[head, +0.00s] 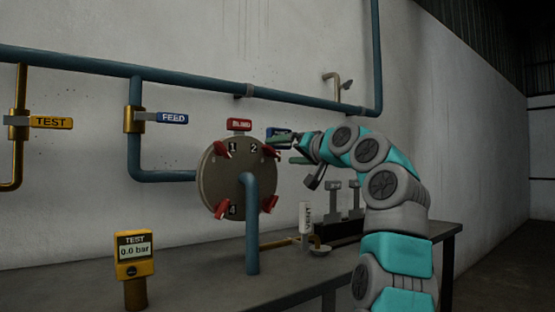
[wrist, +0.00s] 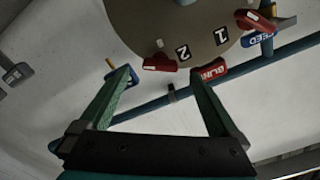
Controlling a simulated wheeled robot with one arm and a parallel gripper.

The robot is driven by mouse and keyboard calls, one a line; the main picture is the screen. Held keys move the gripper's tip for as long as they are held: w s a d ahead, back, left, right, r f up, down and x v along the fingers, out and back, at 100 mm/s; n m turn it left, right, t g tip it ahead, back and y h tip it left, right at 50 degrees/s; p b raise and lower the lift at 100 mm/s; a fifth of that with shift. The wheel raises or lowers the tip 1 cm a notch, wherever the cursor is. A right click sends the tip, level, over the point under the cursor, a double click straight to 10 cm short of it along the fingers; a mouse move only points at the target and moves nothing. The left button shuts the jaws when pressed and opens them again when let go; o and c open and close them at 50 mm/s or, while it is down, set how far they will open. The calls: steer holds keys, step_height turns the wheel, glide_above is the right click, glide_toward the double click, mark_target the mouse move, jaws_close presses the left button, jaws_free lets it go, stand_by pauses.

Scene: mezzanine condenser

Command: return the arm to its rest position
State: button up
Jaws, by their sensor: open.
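My arm (head: 387,190) rises at the right of the head view and bends left toward the round plate. My gripper (head: 284,150) is at the plate's upper right, with its two green fingers apart. In the wrist view my gripper (wrist: 165,80) is open, with nothing between the fingertips. The round grey-brown plate (head: 215,180) carries red knobs and the numbers 1, 2 and 4; it also shows upside down in the wrist view (wrist: 150,20). Whether a finger touches anything cannot be told.
A red-tagged handle (head: 239,125) sits above the plate; a blue one (head: 277,131) is partly behind my gripper. A blue pipe (head: 252,225) stands before the plate. The bench (head: 300,280) holds a white cylinder (head: 305,217) and grey-handled items (head: 334,197). A yellow gauge (head: 134,255) reads 0.0 bar.

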steer(key=v, duration=0.3)
steer(key=shift+s+b, duration=0.1)
steer(key=shift+b, duration=0.2)
steer(key=s+a+f+g+h+p, duration=0.15)
steer(key=s+f+g, duration=0.5)
steer(key=f, duration=0.65)
steer(key=s+f+g+h+p, duration=0.2)
steer(key=s+f+g+h, duration=0.1)
steer(key=s+f, duration=0.8)
steer(key=s+d+f+g+h, duration=0.2)
steer(key=s+d+f, duration=0.2)
steer(key=s+f, duration=0.5)
steer(key=s+d+f+g+h+p, duration=0.1)
steer(key=s+d+f, duration=0.3)
steer(key=s+f, duration=0.6)
steer(key=s+d+f+g+h, duration=0.3)
steer(key=s+f, duration=0.6)
steer(key=s, duration=0.6)
steer(key=shift+d+m+g+p, duration=0.35)
steer(key=shift+d+m+g, duration=0.1)
steer(key=shift+d, duration=0.25)
